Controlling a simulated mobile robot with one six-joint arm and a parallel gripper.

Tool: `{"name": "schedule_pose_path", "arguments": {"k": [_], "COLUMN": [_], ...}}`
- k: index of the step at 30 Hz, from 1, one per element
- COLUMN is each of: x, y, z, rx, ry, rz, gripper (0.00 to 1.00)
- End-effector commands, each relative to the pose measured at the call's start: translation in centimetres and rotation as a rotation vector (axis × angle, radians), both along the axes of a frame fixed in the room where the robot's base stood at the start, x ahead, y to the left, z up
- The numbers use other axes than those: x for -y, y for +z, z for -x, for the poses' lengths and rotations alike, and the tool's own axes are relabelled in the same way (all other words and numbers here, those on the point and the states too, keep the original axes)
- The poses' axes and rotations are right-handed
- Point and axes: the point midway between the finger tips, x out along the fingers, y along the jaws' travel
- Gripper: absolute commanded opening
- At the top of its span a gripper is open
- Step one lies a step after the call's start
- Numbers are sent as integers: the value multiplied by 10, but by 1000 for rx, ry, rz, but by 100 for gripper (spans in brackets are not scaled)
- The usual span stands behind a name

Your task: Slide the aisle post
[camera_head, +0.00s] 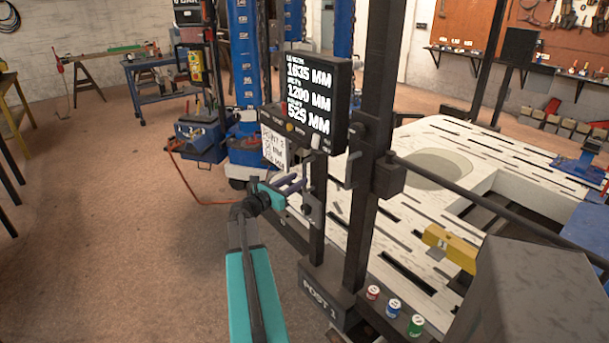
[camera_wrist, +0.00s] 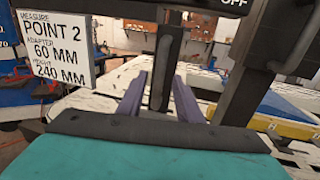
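The aisle post (camera_head: 355,235) is a tall dark upright standing on a block marked POST 1 (camera_head: 325,300), beside the white slotted bench. A dark vertical handle bar (camera_head: 313,200) stands at its left side, below the display. My gripper (camera_head: 298,186), with purple fingers on a teal arm, reaches toward this bar from the left. In the wrist view my gripper (camera_wrist: 160,90) has its fingers apart, one on each side of the bar (camera_wrist: 162,75). I see no clear contact, and cannot tell how deep the bar sits between them.
A display (camera_head: 310,100) reads 1635, 1200 and 529 mm. A card (camera_wrist: 55,45) reads point 2, adapter 60 mm, height 240 mm. Red, blue and green cylinders (camera_head: 393,308) stand by the post's foot. The white bench (camera_head: 460,140) lies right; the floor at left is open.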

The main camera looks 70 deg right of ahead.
Motion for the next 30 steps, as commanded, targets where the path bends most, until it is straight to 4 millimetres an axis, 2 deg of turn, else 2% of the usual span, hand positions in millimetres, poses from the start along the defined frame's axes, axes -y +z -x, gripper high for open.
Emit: {"name": "schedule_pose_path", "arguments": {"k": [3, 10, 24, 30], "x": [18, 39, 46, 46], "y": [1, 1, 0, 0], "z": [6, 15, 18, 18], "rx": [-1, -1, 0, 0], "ry": [-2, -1, 0, 0], "rz": [0, 1, 0, 0], "gripper": [32, 32, 32, 0]}}
